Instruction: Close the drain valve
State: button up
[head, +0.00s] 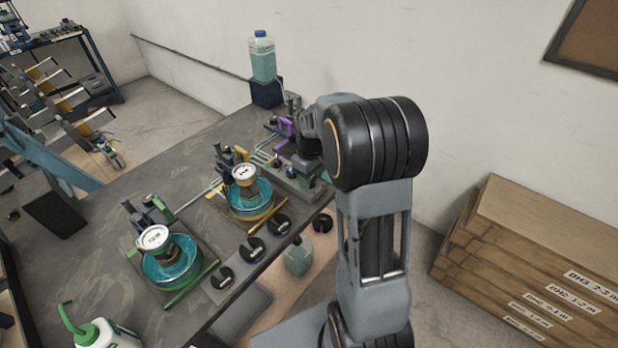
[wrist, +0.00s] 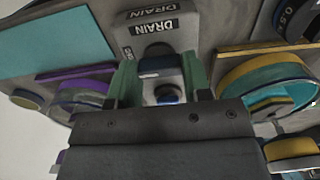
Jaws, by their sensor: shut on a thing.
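The drain valve shows in the wrist view as a grey block with two DRAIN labels (wrist: 155,20). A dark blue and grey handle (wrist: 160,68) stands in front of the labels. My gripper (wrist: 160,80) has its green fingers on both sides of this handle and is shut on it. A round blue part (wrist: 167,96) shows between the fingers, just above the dark gripper body. In the head view my arm hides most of the valve and the gripper. The handle's angle is hard to tell.
In the wrist view, a purple-trimmed part (wrist: 82,92) lies left and a yellow-rimmed teal ring (wrist: 262,88) lies right, both close. In the head view, two teal basins with gauges (head: 250,197) (head: 170,262) stand on the bench (head: 110,215). A bottle (head: 262,58) stands behind.

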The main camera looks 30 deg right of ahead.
jog(key=shift+w+a+r, duration=0.1)
jog(key=shift+w+r, duration=0.05)
jog(key=o, duration=0.7)
jog(key=shift+a, duration=0.15)
jog(key=shift+o, duration=1.1)
notch_tip(320, 180, up, 14)
jog(key=shift+f, duration=0.2)
jog(key=s+a+f+m+t, duration=0.2)
jog(key=s+a, duration=0.3)
jog(key=s, duration=0.3)
jog(key=s+a+f+m+t, duration=0.2)
jog(key=s+a, duration=0.2)
jog(key=s, duration=0.4)
jog(key=shift+s+a+f+m, duration=0.2)
jog(key=shift+a+m, duration=0.15)
jog(key=shift+m, duration=0.05)
